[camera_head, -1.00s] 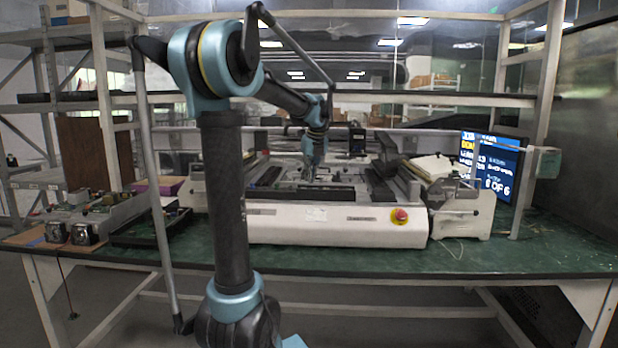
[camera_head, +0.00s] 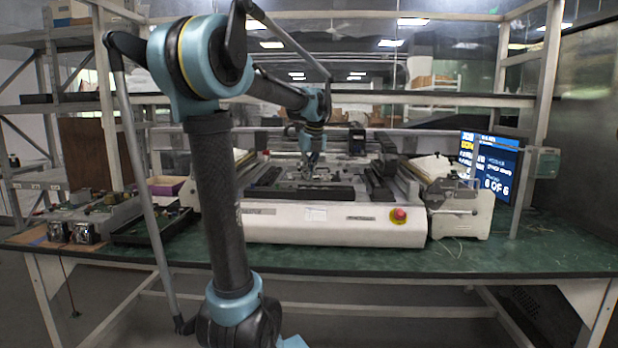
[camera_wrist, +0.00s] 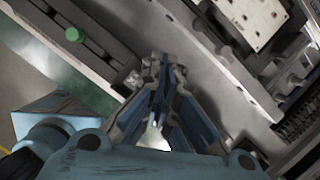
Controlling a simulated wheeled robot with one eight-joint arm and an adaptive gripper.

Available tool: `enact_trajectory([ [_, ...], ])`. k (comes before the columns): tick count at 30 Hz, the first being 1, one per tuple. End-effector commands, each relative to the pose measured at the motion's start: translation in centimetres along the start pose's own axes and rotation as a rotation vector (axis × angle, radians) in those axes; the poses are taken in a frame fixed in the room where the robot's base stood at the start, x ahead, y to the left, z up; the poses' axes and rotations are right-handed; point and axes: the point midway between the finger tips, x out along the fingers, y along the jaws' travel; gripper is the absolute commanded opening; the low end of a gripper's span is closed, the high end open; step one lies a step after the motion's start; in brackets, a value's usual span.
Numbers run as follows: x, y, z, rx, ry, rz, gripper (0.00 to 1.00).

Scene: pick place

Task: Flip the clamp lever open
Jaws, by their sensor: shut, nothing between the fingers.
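My gripper (camera_head: 309,174) is over the middle of the white bench machine (camera_head: 330,225), pointing down. In the wrist view my gripper (camera_wrist: 164,60) is shut and empty, with its fingertips over grey metal rails. A small metal fitting (camera_wrist: 130,78) sits on a rail just left of the fingers. I cannot tell for sure whether it is the clamp, and no lever shows clearly. Whether the fingertips touch anything is unclear. The fingers hide part of the surface beneath them.
A round green knob (camera_wrist: 72,34) lies to the upper left in the wrist view, and a pale board (camera_wrist: 252,18) to the upper right. A red stop button (camera_head: 398,215) is on the machine's front. A dark tray (camera_head: 150,228) stands left of the machine. A lit screen (camera_head: 488,165) stands at the right.

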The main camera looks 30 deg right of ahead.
Motion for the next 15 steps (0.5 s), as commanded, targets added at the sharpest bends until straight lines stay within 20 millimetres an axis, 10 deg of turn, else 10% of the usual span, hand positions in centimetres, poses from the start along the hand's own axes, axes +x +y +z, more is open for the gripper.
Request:
enact_trajectory([
  [15, -8.0, 0.8, 0.2, 0.004, 0.000, -0.001, 0.00],
])
